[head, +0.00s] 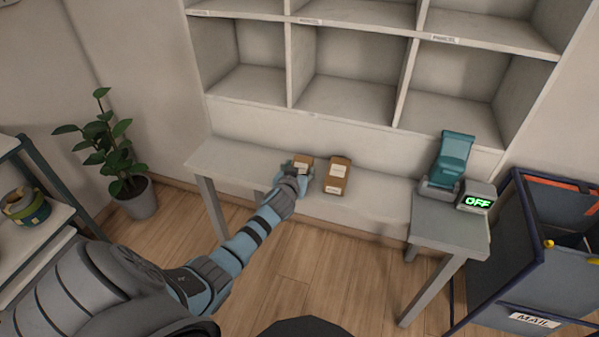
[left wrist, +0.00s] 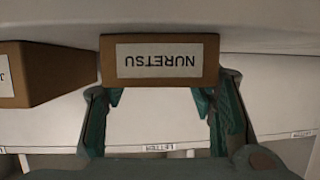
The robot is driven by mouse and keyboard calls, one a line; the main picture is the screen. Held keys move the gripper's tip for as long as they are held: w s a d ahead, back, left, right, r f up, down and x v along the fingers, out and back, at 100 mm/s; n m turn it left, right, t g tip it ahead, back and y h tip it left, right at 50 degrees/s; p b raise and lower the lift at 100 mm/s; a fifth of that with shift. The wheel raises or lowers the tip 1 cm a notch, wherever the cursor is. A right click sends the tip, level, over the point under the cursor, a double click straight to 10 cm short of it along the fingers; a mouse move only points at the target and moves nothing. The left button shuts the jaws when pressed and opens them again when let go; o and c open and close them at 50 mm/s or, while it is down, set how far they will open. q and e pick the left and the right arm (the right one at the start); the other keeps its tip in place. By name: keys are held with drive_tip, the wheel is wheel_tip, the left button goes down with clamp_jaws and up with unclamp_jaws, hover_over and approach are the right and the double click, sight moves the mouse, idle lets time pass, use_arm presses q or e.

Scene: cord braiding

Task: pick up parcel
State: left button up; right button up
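A small brown parcel (head: 303,161) lies on the narrow bench below the cubbies. In the left wrist view the parcel (left wrist: 160,45) shows a white label reading NURETSU, upside down in the picture. My left gripper (head: 292,175) is at the parcel's near side and partly covers it in the head view. Its teal fingers (left wrist: 160,108) are spread wide, one toward each side of the parcel. I cannot tell whether they touch it. A larger brown parcel (head: 337,175) lies just to the right; it also shows in the left wrist view (left wrist: 45,72). My right gripper is not in view.
The bench (head: 385,198) is otherwise clear up to the teal device (head: 452,160) and the display (head: 476,198) reading OFF. Empty cubbies (head: 350,75) rise behind. A blue mail bin (head: 530,260) stands at right, a potted plant (head: 135,195) at left.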

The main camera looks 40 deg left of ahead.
use_arm(q)
drive_tip(key=c, duration=0.3)
drive_tip(key=shift+r, duration=0.3)
wheel_tip(320, 180, up, 19)
drive_tip(key=p, duration=0.5)
drive_tip(key=shift+r+p, duration=0.2)
drive_tip(key=shift+p, duration=0.15)
